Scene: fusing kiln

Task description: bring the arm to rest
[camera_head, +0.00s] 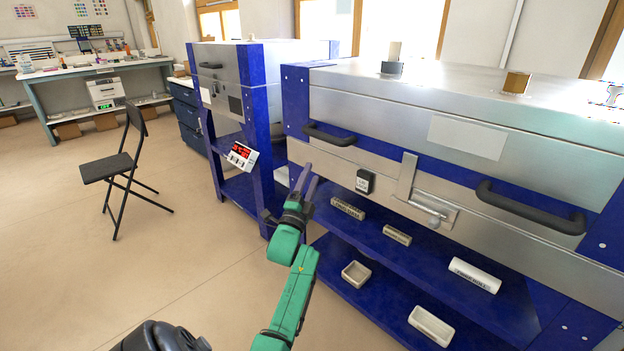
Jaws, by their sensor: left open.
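My left gripper (307,184) is at the end of the green arm that comes up from the bottom of the head view. Its two purple fingers point up and are apart, with nothing between them. It is in front of the left end of the large kiln (380,124), below the kiln's left black handle (330,135). I cannot tell whether it touches anything. My right gripper is not in view.
Blue shelves (450,272) under the kiln hold labelled blocks, a white roll (474,274) and two trays, including a white tray (431,326). A black folding chair (110,167) stands on open floor.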

